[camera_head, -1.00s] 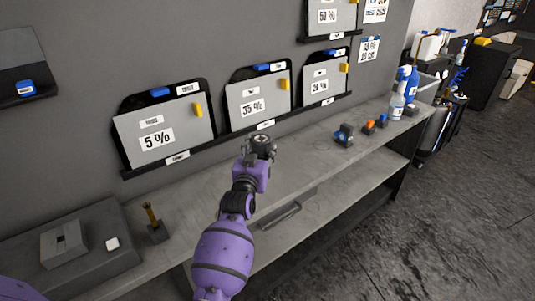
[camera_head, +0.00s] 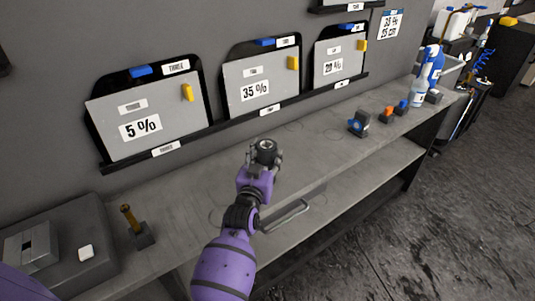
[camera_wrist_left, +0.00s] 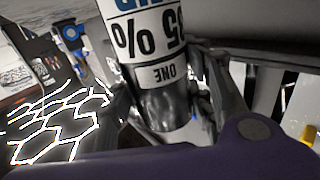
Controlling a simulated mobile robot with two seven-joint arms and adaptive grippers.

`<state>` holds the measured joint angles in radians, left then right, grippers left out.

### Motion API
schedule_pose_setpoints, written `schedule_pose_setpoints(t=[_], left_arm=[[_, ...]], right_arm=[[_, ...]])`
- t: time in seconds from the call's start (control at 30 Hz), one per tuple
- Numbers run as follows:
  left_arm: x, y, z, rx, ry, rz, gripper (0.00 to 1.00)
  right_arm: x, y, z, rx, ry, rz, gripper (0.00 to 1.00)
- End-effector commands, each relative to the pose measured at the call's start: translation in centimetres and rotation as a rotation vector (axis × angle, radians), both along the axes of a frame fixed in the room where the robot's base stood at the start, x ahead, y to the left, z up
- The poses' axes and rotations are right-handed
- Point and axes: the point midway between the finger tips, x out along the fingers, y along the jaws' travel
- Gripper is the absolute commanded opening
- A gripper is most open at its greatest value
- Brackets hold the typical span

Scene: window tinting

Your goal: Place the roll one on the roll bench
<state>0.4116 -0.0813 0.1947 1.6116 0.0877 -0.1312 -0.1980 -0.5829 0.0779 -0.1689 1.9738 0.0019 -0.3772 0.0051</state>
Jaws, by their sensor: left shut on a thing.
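My left gripper (camera_head: 265,158) is in front of the wall boards, over the grey bench (camera_head: 310,160). In the left wrist view it is shut on roll one (camera_wrist_left: 163,104), a dark cylinder with white labels reading "ONE" and "35 %", its fingers on both sides. In the head view a dark round end of the roll (camera_head: 265,146) shows at the fingertips, and the rest is hidden by the gripper. I cannot tell whether the roll touches the bench. My right gripper is not in view.
Three label boards hang on the wall, including the "35 %" board (camera_head: 258,86). Small tools (camera_head: 359,123) and a spray bottle (camera_head: 419,90) stand at the bench's right end. A grey block (camera_head: 32,246) and a brass-handled tool (camera_head: 130,220) are at left. The bench middle is clear.

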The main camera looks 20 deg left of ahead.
Motion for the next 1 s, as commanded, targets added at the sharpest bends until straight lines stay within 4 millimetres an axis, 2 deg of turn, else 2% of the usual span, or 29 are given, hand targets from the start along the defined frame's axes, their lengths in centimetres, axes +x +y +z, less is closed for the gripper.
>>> schedule_pose_setpoints(t=[0.07,0.17,0.2,0.33,0.7,0.87,1.0], left_arm=[[0.0,0.0,0.2,-0.001,-0.004,0.0,0.05],[0.0,0.0,-0.1,0.0,-0.003,0.0,0.05],[0.0,0.0,-0.2,0.0,-0.001,0.0,0.49],[0.0,0.0,-0.1,0.0,-0.002,0.0,0.66],[0.1,0.0,0.5,-0.001,-0.005,0.0,0.66],[-2.3,-0.1,0.1,0.0,-0.001,0.001,0.66],[-5.4,-0.2,0.0,-0.001,0.0,0.001,0.66]], right_arm=[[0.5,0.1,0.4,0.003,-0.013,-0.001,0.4],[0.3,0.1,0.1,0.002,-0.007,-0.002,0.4],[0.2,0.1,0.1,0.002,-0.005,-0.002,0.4],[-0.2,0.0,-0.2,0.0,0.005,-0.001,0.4],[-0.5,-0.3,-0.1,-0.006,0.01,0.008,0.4],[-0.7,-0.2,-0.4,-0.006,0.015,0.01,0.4],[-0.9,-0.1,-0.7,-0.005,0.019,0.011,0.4]])
